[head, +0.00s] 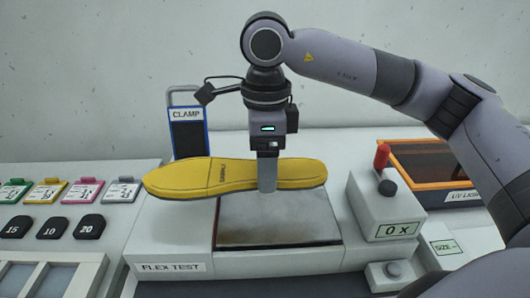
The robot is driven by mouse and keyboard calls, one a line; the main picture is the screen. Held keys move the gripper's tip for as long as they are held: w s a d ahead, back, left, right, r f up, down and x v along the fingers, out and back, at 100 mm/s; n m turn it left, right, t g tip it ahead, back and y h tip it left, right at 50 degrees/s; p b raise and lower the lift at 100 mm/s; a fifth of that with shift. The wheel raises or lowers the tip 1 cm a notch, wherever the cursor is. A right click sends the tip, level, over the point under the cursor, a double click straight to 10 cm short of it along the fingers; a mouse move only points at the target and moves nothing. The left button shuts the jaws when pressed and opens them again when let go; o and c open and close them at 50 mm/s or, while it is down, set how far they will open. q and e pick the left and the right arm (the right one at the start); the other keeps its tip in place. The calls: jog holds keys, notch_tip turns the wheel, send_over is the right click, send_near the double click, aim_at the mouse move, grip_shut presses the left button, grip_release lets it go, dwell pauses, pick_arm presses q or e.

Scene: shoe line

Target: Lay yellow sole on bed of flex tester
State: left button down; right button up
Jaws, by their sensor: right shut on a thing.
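The yellow sole (215,178) is held level, lying lengthwise from left to right, at the back of the flex tester. My right gripper (267,180) comes down from above and is shut on the sole right of its middle. The flex tester (190,240) is the white machine labelled FLEX TEST. Its bed, a grey metal plate (278,225), is bare in front of the sole. The sole hides the plate's back edge, and I cannot tell whether the sole touches it. My left gripper is not in view.
A blue-framed CLAMP panel (188,133) stands behind the tester. A counter box (390,212) with a red-topped lever is at its right, before an orange-framed UV unit (435,162). Coloured tags (48,191) and black weights (52,228) lie at the left.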

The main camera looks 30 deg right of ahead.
aim_at(265, 214)
jog(key=shift+s+f+b, duration=0.1)
jog(key=shift+f+b, duration=0.35)
jog(key=shift+f, duration=0.2)
notch_tip(265, 214, down, 6)
jog(key=b, duration=0.4)
jog(key=shift+f+b, duration=0.25)
jog(key=shift+b, duration=0.1)
jog(key=shift+f, duration=0.25)
jog(key=shift+f+b, duration=0.15)
jog(key=shift+b, duration=0.15)
jog(key=o, duration=1.3)
